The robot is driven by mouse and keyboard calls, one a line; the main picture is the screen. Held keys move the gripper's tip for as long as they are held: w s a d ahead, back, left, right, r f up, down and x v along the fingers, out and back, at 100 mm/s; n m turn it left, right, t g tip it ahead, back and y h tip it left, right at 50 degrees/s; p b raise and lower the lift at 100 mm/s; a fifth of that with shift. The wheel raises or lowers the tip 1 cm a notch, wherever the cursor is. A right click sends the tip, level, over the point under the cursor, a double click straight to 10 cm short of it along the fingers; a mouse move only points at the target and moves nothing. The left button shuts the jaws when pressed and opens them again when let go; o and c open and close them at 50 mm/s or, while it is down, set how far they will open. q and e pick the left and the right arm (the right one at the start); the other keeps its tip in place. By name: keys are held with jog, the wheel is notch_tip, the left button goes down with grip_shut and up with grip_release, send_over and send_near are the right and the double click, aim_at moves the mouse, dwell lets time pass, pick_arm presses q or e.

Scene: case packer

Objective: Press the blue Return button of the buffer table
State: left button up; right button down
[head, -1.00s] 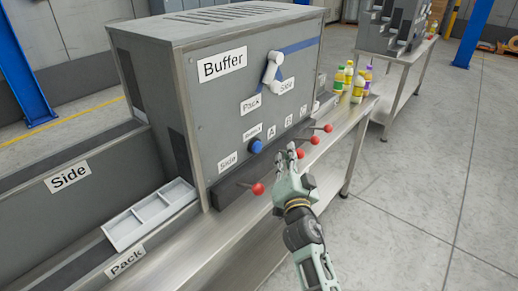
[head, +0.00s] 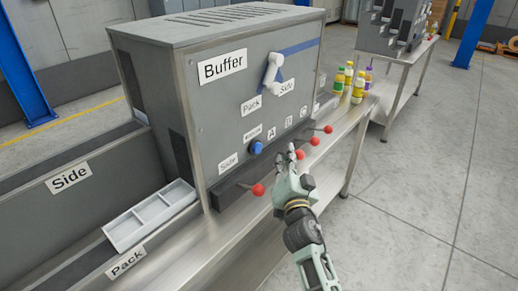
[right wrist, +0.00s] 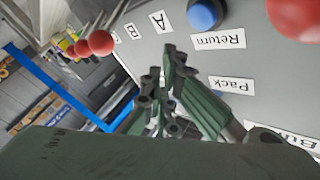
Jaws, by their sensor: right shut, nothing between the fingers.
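My right gripper (head: 291,155) is shut and empty. It is in front of the cabinet, to the right of the button and apart from it in the picture. In the right wrist view its fingertips (right wrist: 163,75) are below and left of the button. My left gripper is not in view.
Several red-ball levers (head: 258,190) stick out along the cabinet's lower front, some close to my right gripper. A white lever (head: 271,72) is above. A white tray (head: 150,215) lies at left. Bottles (head: 358,88) stand on the metal table at right. Open floor lies right.

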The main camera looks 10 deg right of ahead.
aim_at(257, 148)
jog(key=s+f+n+g+p, duration=0.1)
jog(key=n+p, duration=0.3)
jog(key=s+d+f+n+g+p, duration=0.1)
jog(key=n+g+p, duration=0.1)
jog(key=n+p, duration=0.2)
jog(key=s+d+f+n+g+y+p, duration=0.1)
jog(key=f+n+p, duration=0.1)
jog(key=n+p, duration=0.2)
jog(key=shift+s+d+n+g+p, duration=0.1)
jog(key=shift+n+g+p, duration=0.3)
jog(key=shift+p, duration=0.4)
jog(key=w+a+b, duration=0.3)
jog(key=w+a, duration=0.2)
jog(key=w, duration=0.2)
jog(key=shift+a, duration=0.25)
jog(key=shift+r, duration=0.1)
dwell(0.4)
jog(key=shift+w+a, duration=0.25)
jog(key=shift+w, duration=0.1)
